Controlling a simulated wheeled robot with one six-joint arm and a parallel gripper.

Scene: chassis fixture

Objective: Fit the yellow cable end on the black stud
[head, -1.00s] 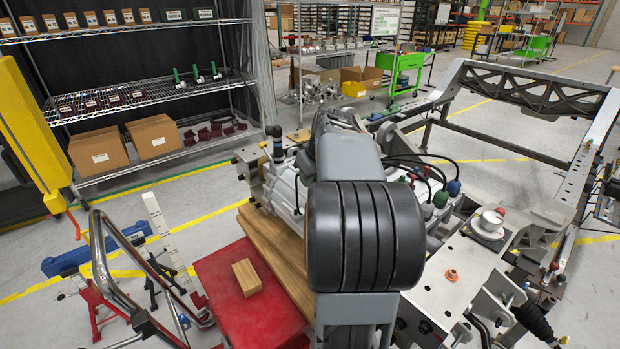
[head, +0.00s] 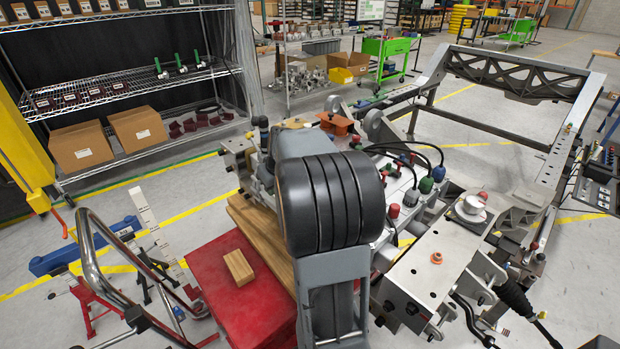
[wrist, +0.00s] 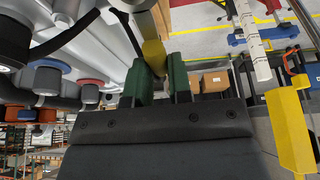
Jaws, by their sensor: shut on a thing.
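In the wrist view my gripper (wrist: 160,80) has its green fingers close together on the yellow cable end (wrist: 153,55). A grey and black piece lies just beyond it at the top edge. A black cable runs at upper left. In the head view my own arm hides the gripper and the cable end. I cannot pick out the black stud with certainty; a large black round fitting (wrist: 13,42) stands at the left of the wrist view, apart from the cable end.
Blue-ringed (wrist: 50,66) and red-ringed fittings (wrist: 90,83) stand left of my fingers. In the head view, cables and coloured caps (head: 425,186) crowd right of my arm. An orange block (head: 337,123) sits behind it. A red table (head: 220,310) is at left.

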